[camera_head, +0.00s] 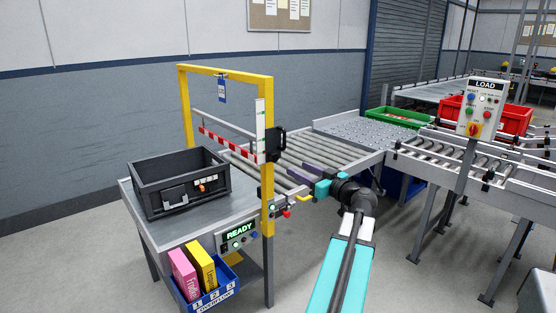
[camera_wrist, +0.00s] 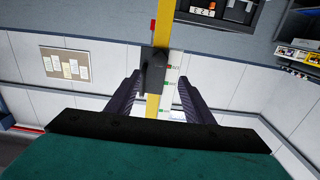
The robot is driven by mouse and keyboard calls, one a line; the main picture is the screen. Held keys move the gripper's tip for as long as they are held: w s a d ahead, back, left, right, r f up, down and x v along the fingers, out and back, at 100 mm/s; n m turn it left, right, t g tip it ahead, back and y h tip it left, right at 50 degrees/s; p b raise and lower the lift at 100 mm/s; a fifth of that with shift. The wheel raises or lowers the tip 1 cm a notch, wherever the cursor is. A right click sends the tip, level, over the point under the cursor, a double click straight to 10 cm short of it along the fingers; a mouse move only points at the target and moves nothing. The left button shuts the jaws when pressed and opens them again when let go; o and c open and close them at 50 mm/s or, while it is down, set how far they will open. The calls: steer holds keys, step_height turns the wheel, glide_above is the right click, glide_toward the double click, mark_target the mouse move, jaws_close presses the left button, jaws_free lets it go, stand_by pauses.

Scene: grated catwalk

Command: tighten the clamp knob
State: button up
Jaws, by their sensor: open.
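The black clamp (camera_head: 274,146) sits on the right post of the yellow frame (camera_head: 222,71), beside a white marked scale (camera_head: 260,125). Its dark knob cannot be told apart clearly from the clamp body. In the wrist view the clamp (camera_wrist: 154,72) shows as a dark block on the yellow post, between my fingertips in the picture. My gripper (camera_head: 298,169) is open and empty, to the right of the post and a little lower than the clamp in the head view. Its two dark fingers also show in the wrist view (camera_wrist: 159,80), apart from the clamp.
A roller conveyor (camera_head: 312,147) runs behind my gripper. A black crate (camera_head: 180,182) stands on the table left of the post. A red-striped bar (camera_head: 226,142) spans the frame. A LOAD control box (camera_head: 481,108) stands at right. Open floor lies in front.

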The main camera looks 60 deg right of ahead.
mark_target(275, 157)
steer(key=p+x, duration=0.2)
steer(key=x, duration=1.1)
steer(key=c, duration=1)
